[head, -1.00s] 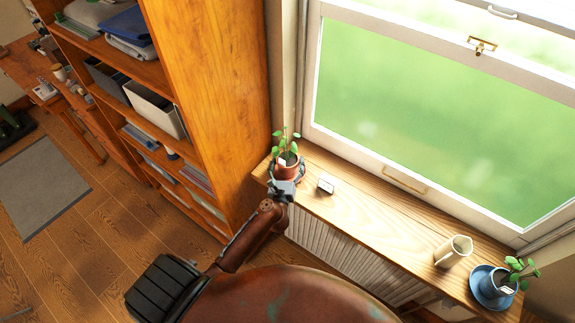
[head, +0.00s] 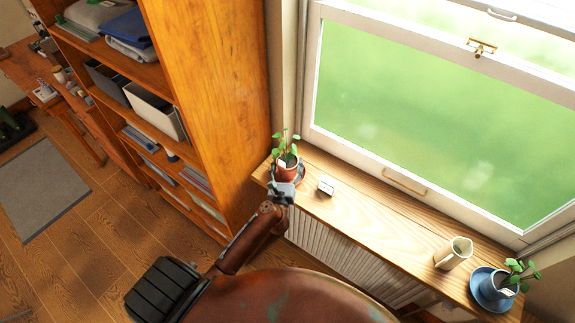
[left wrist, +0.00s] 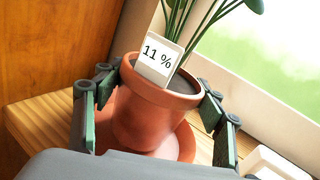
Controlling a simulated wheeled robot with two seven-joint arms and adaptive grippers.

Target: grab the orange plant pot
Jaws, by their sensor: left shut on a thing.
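The orange plant pot (head: 286,170) holds a leafy green plant and is at the left end of the wooden windowsill, by the bookcase. In the left wrist view the pot (left wrist: 150,112) has a white card reading "11 %" in it. An orange saucer (left wrist: 186,146) shows below it; whether the pot touches the saucer is hard to tell. My left gripper (head: 287,184) is closed around the pot, with one finger on each side in the left wrist view (left wrist: 155,105). My right gripper is not in view.
A small white block (head: 327,185) sits just right of the pot. The tall wooden bookcase (head: 215,100) is close on the left; the window (head: 420,110) is behind.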

